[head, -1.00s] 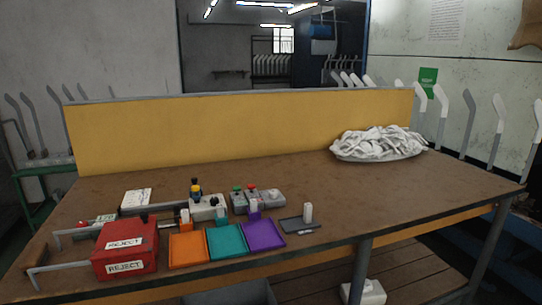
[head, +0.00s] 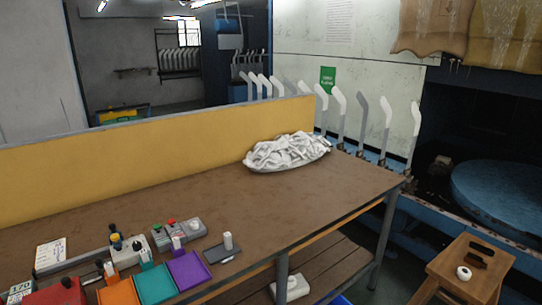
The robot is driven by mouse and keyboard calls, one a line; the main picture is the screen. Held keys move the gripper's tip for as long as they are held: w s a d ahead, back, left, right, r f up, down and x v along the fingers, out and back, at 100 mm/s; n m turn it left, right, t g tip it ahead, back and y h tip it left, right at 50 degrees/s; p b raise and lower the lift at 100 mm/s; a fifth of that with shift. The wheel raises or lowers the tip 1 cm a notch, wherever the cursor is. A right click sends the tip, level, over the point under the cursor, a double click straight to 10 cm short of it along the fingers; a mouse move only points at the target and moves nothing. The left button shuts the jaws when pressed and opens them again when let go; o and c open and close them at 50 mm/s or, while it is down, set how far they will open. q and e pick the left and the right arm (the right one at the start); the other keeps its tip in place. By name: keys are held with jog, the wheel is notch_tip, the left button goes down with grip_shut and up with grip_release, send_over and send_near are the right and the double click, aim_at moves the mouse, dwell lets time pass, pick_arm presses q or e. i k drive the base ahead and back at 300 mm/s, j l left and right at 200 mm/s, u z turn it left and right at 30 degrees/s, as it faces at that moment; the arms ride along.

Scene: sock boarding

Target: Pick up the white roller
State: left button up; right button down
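A small white upright cylinder (head: 228,241) stands on a dark grey flat plate (head: 222,253) near the front of the brown worktable. A small white round object with a dark centre (head: 464,273) sits on a wooden stool at the lower right. I cannot tell for sure which of these is the white roller. Neither of my grippers shows in the head view.
Orange, teal and purple trays (head: 189,271) and a red box (head: 60,291) lie left on the worktable (head: 200,203). A white heap on a dish (head: 286,152) is at its far right end. The wooden stool (head: 480,261) stands apart, right of the table.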

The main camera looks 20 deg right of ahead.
aim_at(464, 273)
jog(key=z, duration=2)
jog(key=i+l, duration=0.1)
jog(key=i, duration=0.15)
